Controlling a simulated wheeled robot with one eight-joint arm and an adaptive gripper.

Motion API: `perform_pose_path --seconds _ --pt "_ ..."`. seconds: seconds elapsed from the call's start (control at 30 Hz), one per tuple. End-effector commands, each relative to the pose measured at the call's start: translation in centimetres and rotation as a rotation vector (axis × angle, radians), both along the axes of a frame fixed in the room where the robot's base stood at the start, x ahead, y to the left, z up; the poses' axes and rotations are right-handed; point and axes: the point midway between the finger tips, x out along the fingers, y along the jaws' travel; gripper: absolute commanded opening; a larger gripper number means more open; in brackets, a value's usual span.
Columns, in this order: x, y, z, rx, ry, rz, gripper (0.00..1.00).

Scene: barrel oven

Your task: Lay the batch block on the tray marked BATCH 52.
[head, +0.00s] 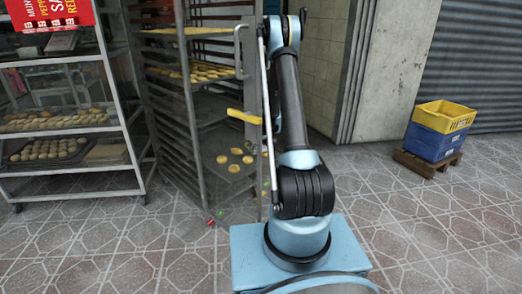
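A tall metal rack (190,110) stands just left of my arm. It holds an upper tray (205,30), a middle tray (205,72) of yellow-brown baked pieces, and a low tray (225,182) with several round yellow pieces. No BATCH 52 mark can be read on any of them. A yellow bar-like piece (243,116) shows at the rack's right side; I cannot tell whether it is the batch block or part of the rack. My arm rises in front of the rack's right edge, and my gripper cannot be made out.
A shelf unit (110,75) with trays of buns and a red sign (50,14) stands at the left. Yellow and blue crates (440,130) sit on a wooden pallet (425,165) at the right. The tiled floor between my base and the crates is clear.

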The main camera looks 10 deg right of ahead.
Motion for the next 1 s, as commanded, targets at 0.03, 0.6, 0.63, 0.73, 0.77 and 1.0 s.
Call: perform_pose_path --seconds 0.03,0.6,0.63,0.73,0.77,1.0 --pt "0.0 0.0 -0.4 0.0 0.0 0.0 0.59" --pt "0.0 -0.1 -0.5 -0.001 0.0 -0.001 1.0" --pt "0.0 -0.1 -0.5 -0.001 0.0 -0.001 1.0" --pt "0.0 -0.2 -0.5 0.0 0.0 -0.002 1.0" --pt "0.0 -0.2 -0.5 0.0 0.0 -0.002 1.0" --pt "-0.4 -0.3 0.6 0.0 0.0 -0.002 1.0"
